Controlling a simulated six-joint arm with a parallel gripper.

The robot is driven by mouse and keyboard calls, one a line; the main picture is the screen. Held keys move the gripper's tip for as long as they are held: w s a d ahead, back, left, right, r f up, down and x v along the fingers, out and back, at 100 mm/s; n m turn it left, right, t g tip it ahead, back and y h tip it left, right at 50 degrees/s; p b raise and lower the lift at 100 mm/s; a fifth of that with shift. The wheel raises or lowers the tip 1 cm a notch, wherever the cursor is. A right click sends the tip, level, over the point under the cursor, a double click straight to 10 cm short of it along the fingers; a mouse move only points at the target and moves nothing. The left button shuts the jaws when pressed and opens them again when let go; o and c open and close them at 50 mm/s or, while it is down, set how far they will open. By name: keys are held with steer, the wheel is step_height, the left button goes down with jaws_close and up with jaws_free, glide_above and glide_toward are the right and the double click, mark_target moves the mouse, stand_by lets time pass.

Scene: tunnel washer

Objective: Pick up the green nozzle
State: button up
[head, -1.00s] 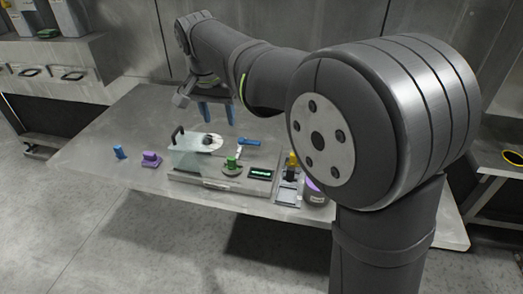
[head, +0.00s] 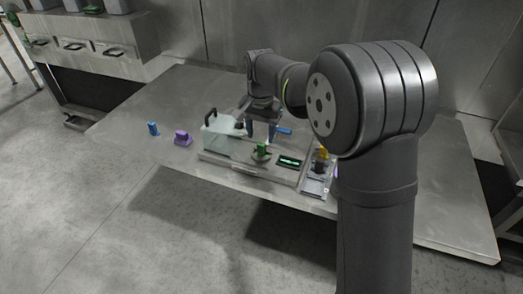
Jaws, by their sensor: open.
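The green nozzle (head: 262,149) stands upright on a round base on top of the grey washer unit, right of its clear cover (head: 220,134). I cannot tell whether a finger touches anything. The round opening under the cover is partly hidden by the cover and my gripper.
A blue lever (head: 284,131) lies right of my gripper. A small green-lit display (head: 289,162) sits on the unit's right. A yellow-topped part (head: 322,154) stands on a plate (head: 315,187). A purple piece (head: 183,138) and a blue piece (head: 153,128) lie left on the bare table (head: 118,123).

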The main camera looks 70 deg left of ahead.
mark_target(261, 144)
step_height(261, 144, down, 6)
steer(key=shift+w+a+r, duration=0.1)
steer(key=shift+w+r, duration=0.05)
steer(key=shift+r, duration=0.05)
steer(key=c, duration=1.1)
